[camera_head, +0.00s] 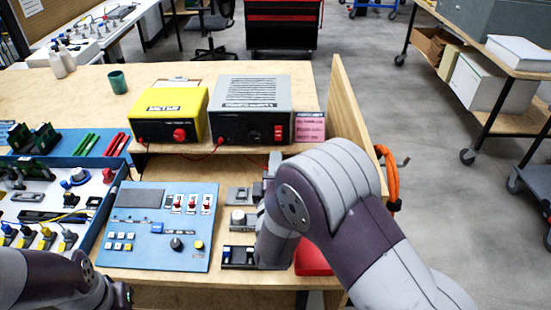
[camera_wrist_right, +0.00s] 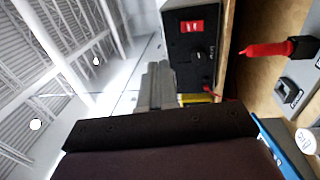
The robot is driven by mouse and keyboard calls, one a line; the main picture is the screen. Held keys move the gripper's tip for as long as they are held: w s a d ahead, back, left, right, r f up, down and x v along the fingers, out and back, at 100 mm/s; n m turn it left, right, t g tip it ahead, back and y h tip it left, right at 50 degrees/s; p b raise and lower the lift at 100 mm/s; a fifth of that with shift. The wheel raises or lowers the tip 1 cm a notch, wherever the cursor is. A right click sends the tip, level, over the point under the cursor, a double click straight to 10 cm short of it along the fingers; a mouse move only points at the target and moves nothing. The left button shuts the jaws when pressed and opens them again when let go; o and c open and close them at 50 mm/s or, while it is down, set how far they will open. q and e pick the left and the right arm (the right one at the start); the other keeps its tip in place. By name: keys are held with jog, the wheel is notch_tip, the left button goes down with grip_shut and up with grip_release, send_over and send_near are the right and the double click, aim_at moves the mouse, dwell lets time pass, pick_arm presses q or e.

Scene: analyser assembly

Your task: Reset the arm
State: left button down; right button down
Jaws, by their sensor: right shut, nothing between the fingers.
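My right arm crosses the right of the head view, over the right edge of the bench. Its gripper (camera_head: 270,167) shows only as a narrow grey piece beside the wrist, mostly hidden by my own arm. In the right wrist view the two grey fingers (camera_wrist_right: 155,86) are together, empty and apart from the grey power box (camera_wrist_right: 190,45) behind them. My left arm is at the lower left corner of the head view, and its gripper does not show. A blue control panel (camera_head: 150,252) lies on the bench between the arms.
A yellow box (camera_head: 170,112) and the grey power box (camera_head: 251,102) stand behind the panel, with a pink card (camera_head: 310,126) to their right. A blue parts tray (camera_head: 112,190) is at left. A wooden side board (camera_head: 345,105) rises at right, beside my arm.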

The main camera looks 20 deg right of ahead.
jog(key=shift+s+r, duration=0.1)
jog(key=a+f+m+g+y, duration=0.1)
jog(key=f, duration=0.2)
jog(key=a+f+m+g+y, duration=0.1)
jog(key=f+g+y, duration=0.1)
jog(key=f, duration=0.1)
jog(key=a+f+m+g+y, duration=0.1)
jog(key=f+m, duration=0.1)
jog(key=f, duration=0.1)
jog(key=shift+s+a+g, duration=0.15)
jog(key=shift+s+g, duration=0.15)
jog(key=shift+s, duration=0.1)
jog(key=s+a+m+g+y+p, duration=0.1)
jog(key=s+g, duration=0.1)
jog(key=s, duration=0.1)
jog(key=s+f+m+g+y+p, duration=0.1)
jog(key=s+m+g, duration=0.1)
jog(key=g, duration=0.1)
jog(key=s+a+m+g+y+p, duration=0.1)
jog(key=s+m+g+p, duration=0.1)
jog(key=s, duration=0.1)
jog(key=shift+s+a+f, duration=0.3)
jog(key=shift+a+f, duration=0.05)
jog(key=s+d+r+m+g+p, duration=0.4)
jog(key=s+r+p, duration=0.3)
jog(key=s+r, duration=0.3)
jog(key=shift+s+d+r+m+g+p, duration=0.15)
jog(key=shift+d+r+m+g+p, duration=0.25)
jog(key=shift+d+r+g, duration=0.45)
